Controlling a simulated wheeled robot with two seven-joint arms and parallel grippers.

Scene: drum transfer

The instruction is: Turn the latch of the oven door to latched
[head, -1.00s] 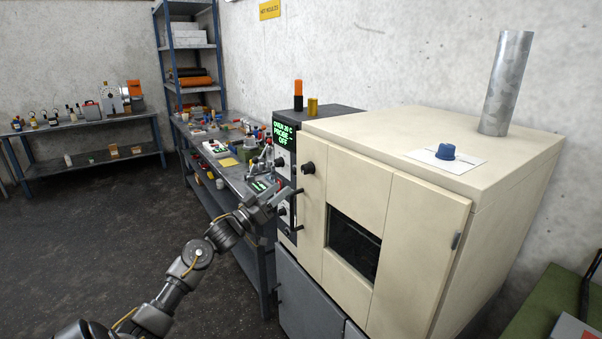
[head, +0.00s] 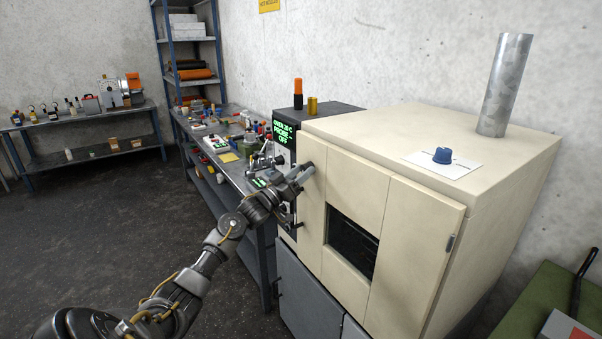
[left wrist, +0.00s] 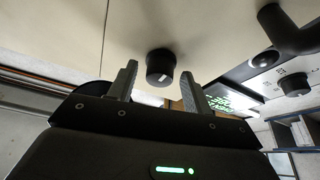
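The cream oven (head: 395,230) stands at the centre right with a dark window in its door. The door latch, a round black knob with a white mark, shows in the left wrist view (left wrist: 160,66) on the cream face. My left gripper (head: 303,174) is in front of that spot in the head view and largely hides the knob there. In the left wrist view my left gripper (left wrist: 158,85) is open, with one finger on each side of the knob. I see no clear contact with it. My right gripper is not in view.
The dark control panel (head: 284,135) with a green display and black knobs and levers is just left of the door. A cluttered workbench (head: 232,165) stands behind my left arm. A blue knob (head: 442,155) lies on a white sheet on the oven top. Open floor lies left.

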